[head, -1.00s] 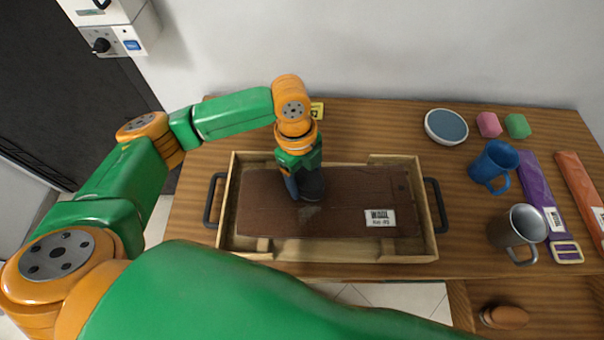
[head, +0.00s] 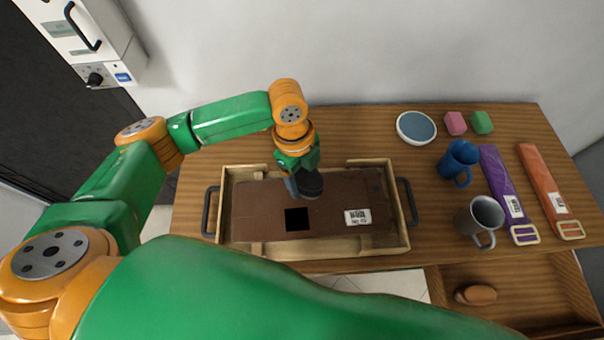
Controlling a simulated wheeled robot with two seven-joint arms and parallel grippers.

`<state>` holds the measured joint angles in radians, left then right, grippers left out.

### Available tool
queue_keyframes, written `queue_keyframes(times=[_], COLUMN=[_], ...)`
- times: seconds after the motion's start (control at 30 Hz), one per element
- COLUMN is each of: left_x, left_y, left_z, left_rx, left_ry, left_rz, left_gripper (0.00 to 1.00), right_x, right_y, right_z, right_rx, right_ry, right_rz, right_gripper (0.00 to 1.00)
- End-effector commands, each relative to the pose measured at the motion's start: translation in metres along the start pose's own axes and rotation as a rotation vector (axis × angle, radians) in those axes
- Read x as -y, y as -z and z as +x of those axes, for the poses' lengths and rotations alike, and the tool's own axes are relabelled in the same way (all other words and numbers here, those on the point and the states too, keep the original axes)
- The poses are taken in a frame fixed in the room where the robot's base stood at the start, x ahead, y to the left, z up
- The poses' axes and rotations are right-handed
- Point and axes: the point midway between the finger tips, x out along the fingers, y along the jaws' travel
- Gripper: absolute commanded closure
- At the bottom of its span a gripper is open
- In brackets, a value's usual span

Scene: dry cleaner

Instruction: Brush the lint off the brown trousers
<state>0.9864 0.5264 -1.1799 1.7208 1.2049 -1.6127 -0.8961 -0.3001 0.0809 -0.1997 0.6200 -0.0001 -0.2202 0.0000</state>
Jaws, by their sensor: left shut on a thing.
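The folded brown trousers (head: 257,201) lie flat in a shallow wooden tray (head: 226,212), with a white barcode label on their right part. A black square patch (head: 297,219) shows on the near middle of the trousers. My left gripper (head: 299,181) is over the middle of the trousers, just beyond the patch. It is shut on a dark, round-ended tool (head: 313,185), which I cannot clearly identify. Whether the tool touches the cloth is unclear. My right gripper is out of view.
To the right are a blue-topped dish (head: 416,127), pink and green blocks (head: 455,123), a blue mug (head: 458,162), a grey mug (head: 480,218), and purple (head: 502,184) and orange (head: 543,181) straps. An open drawer (head: 525,287) holds a brown oval object (head: 476,294).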

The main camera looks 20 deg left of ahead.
Motion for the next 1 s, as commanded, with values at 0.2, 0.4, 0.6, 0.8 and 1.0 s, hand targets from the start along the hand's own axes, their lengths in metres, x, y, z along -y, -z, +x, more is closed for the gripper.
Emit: queue_keyframes(times=[0.2, 0.4, 0.6, 0.8, 1.0], left_x=[0.004, 0.004, 0.004, 0.004, 0.004], left_y=[0.004, 0.004, 0.004, 0.004, 0.003], left_z=[-0.018, -0.022, -0.021, -0.021, -0.021], left_rx=[0.000, 0.000, 0.000, 0.000, 0.000], left_ry=[0.004, 0.002, 0.002, 0.002, 0.007], left_rz=[-0.005, -0.007, -0.007, -0.007, -0.031], left_gripper=[0.76, 0.76, 0.76, 0.76, 0.76], right_x=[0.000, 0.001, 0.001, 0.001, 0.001], right_y=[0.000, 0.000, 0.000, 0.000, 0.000], right_z=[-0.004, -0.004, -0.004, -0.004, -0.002], right_rx=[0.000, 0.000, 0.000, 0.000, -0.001], right_ry=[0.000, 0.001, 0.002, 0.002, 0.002], right_rz=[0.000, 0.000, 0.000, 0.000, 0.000], right_gripper=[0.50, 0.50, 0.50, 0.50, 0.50])
